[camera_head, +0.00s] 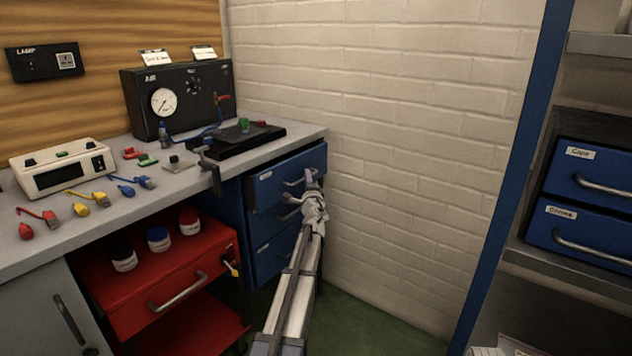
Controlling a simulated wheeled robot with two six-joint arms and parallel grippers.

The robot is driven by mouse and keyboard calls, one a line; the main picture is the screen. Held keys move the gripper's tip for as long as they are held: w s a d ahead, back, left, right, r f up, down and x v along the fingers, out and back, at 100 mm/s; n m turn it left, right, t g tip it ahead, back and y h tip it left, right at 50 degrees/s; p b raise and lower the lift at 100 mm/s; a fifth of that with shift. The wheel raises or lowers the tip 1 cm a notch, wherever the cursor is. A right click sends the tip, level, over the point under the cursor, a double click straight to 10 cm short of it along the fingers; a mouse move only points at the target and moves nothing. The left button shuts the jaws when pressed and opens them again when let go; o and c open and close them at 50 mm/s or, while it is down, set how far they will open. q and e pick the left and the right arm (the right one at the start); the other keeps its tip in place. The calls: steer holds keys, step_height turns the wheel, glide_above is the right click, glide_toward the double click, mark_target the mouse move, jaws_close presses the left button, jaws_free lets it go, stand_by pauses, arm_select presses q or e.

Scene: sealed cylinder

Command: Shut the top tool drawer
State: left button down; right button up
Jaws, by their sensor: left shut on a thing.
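The blue top tool drawer (268,184) is under the right end of the workbench, standing out from the cabinet. It bears a small white label and a grey bar handle (291,183). My left gripper (309,179) reaches up from the bottom of the camera_head view to the right part of this drawer's front. Its fingers are shut at the handle, and the wrist hides part of the drawer front. A lower blue drawer (268,250) with its own handle is below. My right gripper is not in view.
The grey workbench (200,178) carries a gauge box (180,95), a meter (62,168) and coloured clips. A red tool cart (150,290) with several jars stands left of the blue drawers. A brick wall is right of them. A shelf with blue drawers (585,230) stands far right.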

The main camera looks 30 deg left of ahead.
mark_target(295, 178)
arm_select(q)
steer(key=shift+w+a, duration=0.2)
steer(key=shift+a, duration=2.5)
steer(key=c, duration=0.9)
jaws_free()
steer(key=shift+r, duration=0.1)
steer(key=shift+s, duration=0.1)
steer(key=shift+s+d+f, duration=0.2)
steer(key=b+v, duration=0.1)
steer(key=v, duration=0.6)
steer(key=shift+d, duration=0.1)
